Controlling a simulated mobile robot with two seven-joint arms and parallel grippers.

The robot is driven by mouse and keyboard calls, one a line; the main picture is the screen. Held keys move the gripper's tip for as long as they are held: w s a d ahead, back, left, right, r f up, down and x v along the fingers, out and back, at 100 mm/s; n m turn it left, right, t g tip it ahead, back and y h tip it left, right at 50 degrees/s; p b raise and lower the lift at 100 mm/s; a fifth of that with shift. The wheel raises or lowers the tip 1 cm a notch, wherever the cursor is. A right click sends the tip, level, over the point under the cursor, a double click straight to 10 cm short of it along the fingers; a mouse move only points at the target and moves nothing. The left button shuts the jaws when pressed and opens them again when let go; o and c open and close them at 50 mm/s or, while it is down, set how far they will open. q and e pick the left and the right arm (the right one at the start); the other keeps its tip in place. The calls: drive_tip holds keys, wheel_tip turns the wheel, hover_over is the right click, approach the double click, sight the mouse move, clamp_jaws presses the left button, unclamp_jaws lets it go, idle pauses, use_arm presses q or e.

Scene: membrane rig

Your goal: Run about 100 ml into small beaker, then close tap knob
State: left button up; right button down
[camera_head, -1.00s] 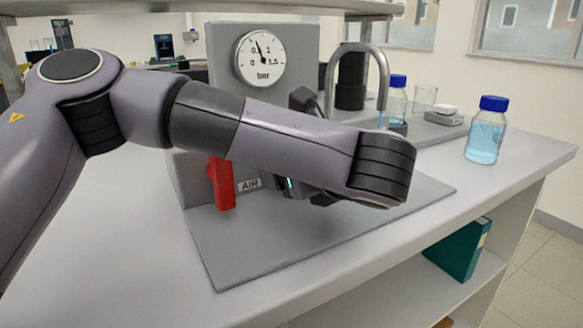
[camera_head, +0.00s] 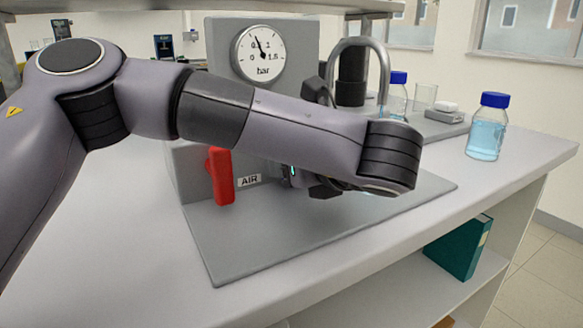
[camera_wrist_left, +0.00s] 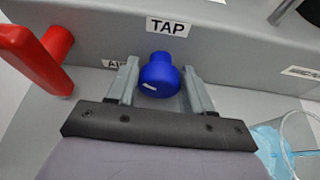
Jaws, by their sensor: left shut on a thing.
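The blue tap knob (camera_wrist_left: 160,77) sits under the TAP label in the left wrist view. My left gripper (camera_wrist_left: 160,68) has its two fingers on either side of the knob and is shut on it. In the head view my left arm hides the knob and most of the gripper. A clear glass beaker (camera_wrist_left: 302,128) with blue liquid shows at the lower right of the wrist view; its level cannot be read. A bent metal spout (camera_head: 385,75) rises behind my arm, with a thin blue streak under its end. My right gripper is not in view.
A red AIR lever (camera_head: 220,176) stands left of the tap. The pressure gauge (camera_head: 261,53) is above. A blue-capped bottle (camera_head: 487,128) stands at the right; another bottle (camera_head: 397,97), an empty beaker (camera_head: 425,97) and a small scale (camera_head: 446,114) are behind.

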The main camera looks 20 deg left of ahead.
use_arm(q)
drive_tip(key=shift+d+m+g+y+b, duration=0.1)
drive_tip(key=shift+m+g+y+b, duration=0.35)
drive_tip(key=shift+m, duration=0.55)
drive_tip(key=shift+w+m+g+y, duration=0.15)
drive_tip(key=shift+m+g+y, duration=0.2)
drive_tip(key=shift+m, duration=0.45)
drive_tip(key=o, duration=1)
drive_tip(key=shift+c, duration=0.2)
drive_tip(key=shift+d+p, duration=0.1)
drive_tip(key=shift+p, duration=0.2)
drive_tip(key=shift+p+v, duration=0.3)
drive_tip(key=shift+v, duration=3.25)
drive_tip(key=shift+f, duration=0.1)
